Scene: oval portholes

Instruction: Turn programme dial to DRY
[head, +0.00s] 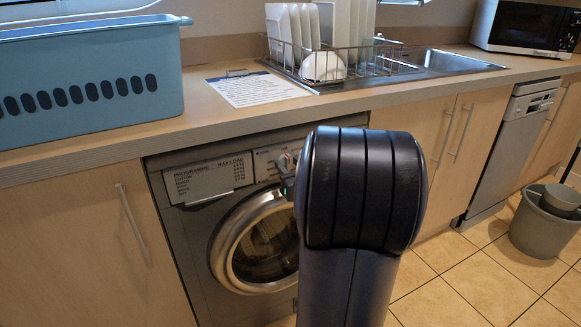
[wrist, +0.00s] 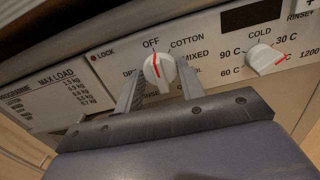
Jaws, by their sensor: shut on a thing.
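The white programme dial (wrist: 158,72) is on the washing machine's panel in the wrist view. Its red mark points up towards OFF. COTTON and MIXED are printed to its right. A label starting with DR is at its left, partly hidden by my left finger. My gripper (wrist: 158,85) has one finger on each side of the dial and is shut on it. In the head view the washing machine (head: 185,225) stands under the counter. My gripper (head: 286,172) is at its panel, largely hidden behind my arm.
A white temperature dial (wrist: 264,60) is to the right of the programme dial. A programme and load chart (wrist: 50,100) is to the left. The round door (head: 225,255) is below the panel. The counter (head: 215,118) overhangs it, with a blue basket (head: 90,75) and a dish rack (head: 375,65).

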